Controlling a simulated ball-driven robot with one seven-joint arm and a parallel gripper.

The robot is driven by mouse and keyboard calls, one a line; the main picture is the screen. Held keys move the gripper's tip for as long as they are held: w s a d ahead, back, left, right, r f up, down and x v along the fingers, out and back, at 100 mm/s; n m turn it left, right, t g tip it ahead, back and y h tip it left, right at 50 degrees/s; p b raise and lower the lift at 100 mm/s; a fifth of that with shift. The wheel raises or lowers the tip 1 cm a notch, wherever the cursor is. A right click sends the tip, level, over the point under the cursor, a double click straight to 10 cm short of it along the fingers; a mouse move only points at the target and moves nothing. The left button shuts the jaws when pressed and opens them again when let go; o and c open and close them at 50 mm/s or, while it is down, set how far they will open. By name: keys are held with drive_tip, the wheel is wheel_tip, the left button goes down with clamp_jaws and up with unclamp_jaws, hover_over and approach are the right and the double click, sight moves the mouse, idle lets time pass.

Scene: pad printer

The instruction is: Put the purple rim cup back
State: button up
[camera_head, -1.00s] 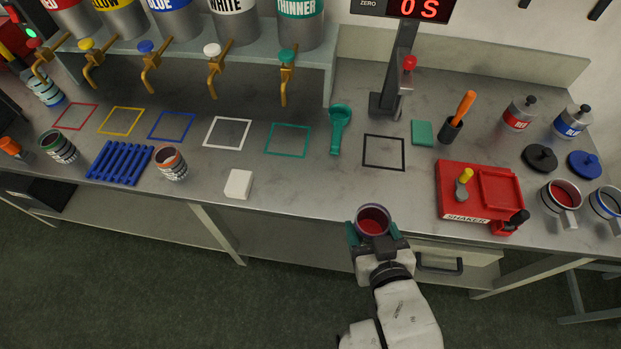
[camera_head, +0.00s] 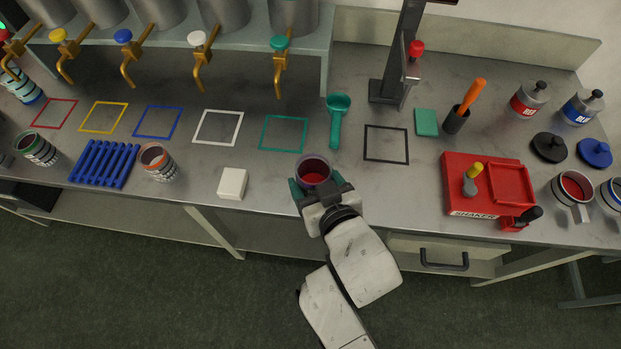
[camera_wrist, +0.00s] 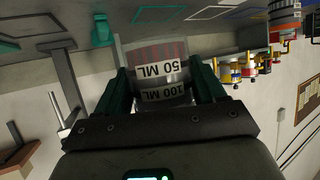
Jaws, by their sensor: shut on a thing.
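The purple rim cup (camera_head: 313,170) holds red liquid and is upright in my gripper (camera_head: 316,184). The gripper is shut around its sides, above the front edge of the bench. In the wrist view the cup's clear wall (camera_wrist: 160,68) shows 50 ML and 100 ML labels between the two green fingers (camera_wrist: 165,92). The cup's underside is hidden in the head view; I cannot tell exactly how high it is above the bench.
A white block (camera_head: 232,183), a blue rack (camera_head: 104,163) and an orange rim cup (camera_head: 158,161) stand to the left. A red shaker (camera_head: 488,188) is to the right. Coloured square outlines, such as the green one (camera_head: 284,134), and a green scoop (camera_head: 336,120) lie behind. The bench between scoop and cup is clear.

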sight(311, 177)
drive_tip(key=w+f, duration=0.2)
drive_tip(key=w+a+f, duration=0.1)
drive_tip(key=w+f, duration=0.1)
drive_tip(key=f, duration=0.1)
drive_tip(key=shift+w+f, duration=0.15)
drive_tip(key=shift+w+a+f, duration=0.1)
drive_tip(key=shift+w+f, duration=0.1)
drive_tip(key=shift+f, duration=1.6)
drive_tip(key=shift+f, duration=0.1)
drive_tip(key=o, duration=1.2)
drive_tip(key=shift+c, duration=0.2)
drive_tip(key=shift+r, duration=0.2)
drive_tip(key=v, duration=1.2)
drive_tip(key=shift+f, duration=0.15)
